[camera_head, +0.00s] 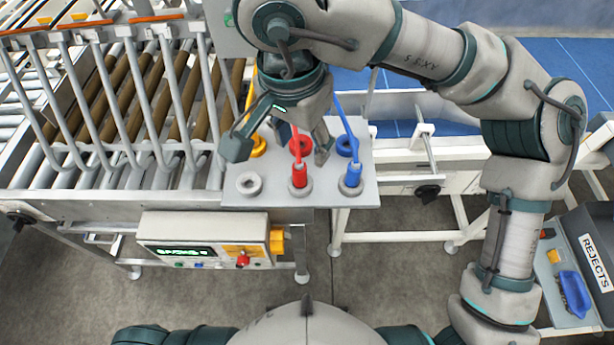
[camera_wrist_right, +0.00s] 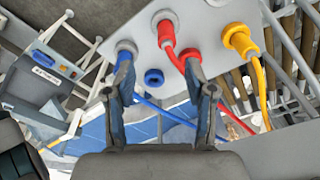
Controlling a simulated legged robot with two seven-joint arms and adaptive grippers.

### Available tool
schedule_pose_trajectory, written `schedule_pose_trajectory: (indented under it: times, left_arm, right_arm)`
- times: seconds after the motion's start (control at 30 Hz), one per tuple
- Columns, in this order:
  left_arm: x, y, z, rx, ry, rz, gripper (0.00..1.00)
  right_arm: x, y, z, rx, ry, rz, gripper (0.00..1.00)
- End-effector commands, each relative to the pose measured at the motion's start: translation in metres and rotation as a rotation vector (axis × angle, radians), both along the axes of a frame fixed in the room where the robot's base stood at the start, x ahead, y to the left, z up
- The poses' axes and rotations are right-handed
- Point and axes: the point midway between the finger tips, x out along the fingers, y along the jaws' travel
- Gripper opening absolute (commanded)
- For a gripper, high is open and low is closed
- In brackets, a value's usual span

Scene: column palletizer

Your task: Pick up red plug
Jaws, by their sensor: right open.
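The red plug (camera_head: 299,178) stands upright in the front middle socket of a grey panel (camera_head: 215,197). Its red cable runs back over a red socket ring (camera_head: 305,146). In the right wrist view the red plug (camera_wrist_right: 167,30) is near the top, beyond the fingertips. My right gripper (camera_head: 279,150) is open and empty above the panel's back row, with fingers spread left and right, behind the plug. In the right wrist view the gripper's fingers (camera_wrist_right: 158,72) are apart, with a blue ring (camera_wrist_right: 153,77) showing between them. My left gripper is not in view.
A blue plug (camera_head: 352,177) stands right of the red one, and an empty grey socket (camera_head: 249,184) lies left. A yellow plug (camera_wrist_right: 240,38) is in the back row. A control box (camera_head: 205,235) sits below the panel. Roller conveyors lie left; a rejects bin (camera_head: 594,250) is right.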

Motion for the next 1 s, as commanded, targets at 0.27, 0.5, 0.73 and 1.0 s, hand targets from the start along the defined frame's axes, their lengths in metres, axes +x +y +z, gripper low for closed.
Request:
schedule_pose_trajectory:
  times: [0.27,0.5,0.73,1.0]
  left_arm:
    - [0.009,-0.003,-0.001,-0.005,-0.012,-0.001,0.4]
    - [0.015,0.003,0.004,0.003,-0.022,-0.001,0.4]
    - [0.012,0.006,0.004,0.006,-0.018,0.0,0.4]
    - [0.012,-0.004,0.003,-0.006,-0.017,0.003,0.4]
  right_arm:
    - [0.002,0.002,-0.032,-0.002,-0.001,0.001,0.55]
    - [0.005,-0.008,-0.063,0.001,0.0,0.0,0.55]
    - [0.007,-0.011,-0.083,0.006,0.001,0.0,0.55]
    - [0.006,-0.006,-0.083,0.002,0.0,-0.001,0.3]
